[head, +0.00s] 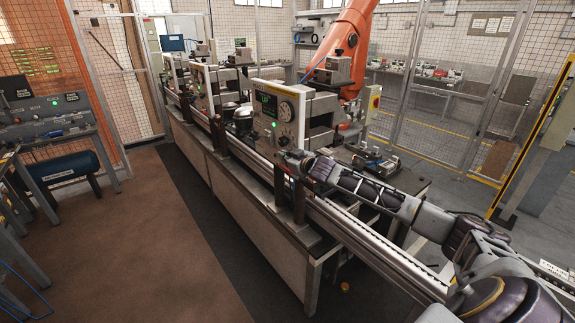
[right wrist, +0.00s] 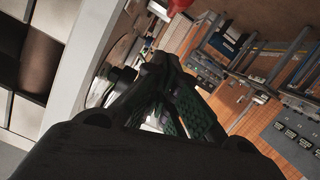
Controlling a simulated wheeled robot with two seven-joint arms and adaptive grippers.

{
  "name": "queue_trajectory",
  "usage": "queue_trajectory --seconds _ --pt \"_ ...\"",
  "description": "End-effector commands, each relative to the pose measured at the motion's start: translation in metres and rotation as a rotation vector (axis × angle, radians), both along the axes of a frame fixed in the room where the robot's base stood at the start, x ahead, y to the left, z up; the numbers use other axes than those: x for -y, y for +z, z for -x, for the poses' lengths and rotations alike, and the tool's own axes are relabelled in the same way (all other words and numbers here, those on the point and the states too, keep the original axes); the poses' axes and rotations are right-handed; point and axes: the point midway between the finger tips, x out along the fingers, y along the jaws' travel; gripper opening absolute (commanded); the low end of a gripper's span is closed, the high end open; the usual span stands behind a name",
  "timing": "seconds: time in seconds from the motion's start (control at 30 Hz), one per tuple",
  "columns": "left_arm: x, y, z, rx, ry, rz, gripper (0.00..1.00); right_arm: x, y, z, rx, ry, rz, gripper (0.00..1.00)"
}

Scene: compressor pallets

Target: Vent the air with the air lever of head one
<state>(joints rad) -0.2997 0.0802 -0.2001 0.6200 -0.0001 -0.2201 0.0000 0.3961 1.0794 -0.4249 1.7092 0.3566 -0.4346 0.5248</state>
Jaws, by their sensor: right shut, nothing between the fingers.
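The nearest machine head (head: 280,112), with a dial and a green display on its front panel, stands on the long bench; I cannot read which number it bears. My right gripper (head: 285,158) is at the bench rail just below and in front of this head. In the right wrist view my right gripper (right wrist: 165,62) is shut and empty. A red part (right wrist: 179,6) shows at the top edge of that view, beyond the fingertips and apart from them; I cannot tell whether it is the air lever. My left gripper is not in view.
More machine heads (head: 200,87) stand farther along the bench. An orange robot arm (head: 345,40) rises behind it. A blue tank (head: 68,170) and a control panel (head: 45,115) are at the left. The brown floor (head: 130,250) beside the bench is clear.

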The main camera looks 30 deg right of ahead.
Motion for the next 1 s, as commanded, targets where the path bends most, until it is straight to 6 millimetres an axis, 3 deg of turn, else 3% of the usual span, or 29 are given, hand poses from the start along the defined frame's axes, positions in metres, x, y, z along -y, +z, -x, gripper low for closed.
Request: queue_trajectory --seconds 0.4,1.0 --pt "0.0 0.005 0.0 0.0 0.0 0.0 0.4 0.008 -0.031 0.0 -0.002 0.0 0.0 0.0" --pt "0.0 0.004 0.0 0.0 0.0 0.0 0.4 0.009 -0.035 0.0 0.0 0.0 0.0 0.0"
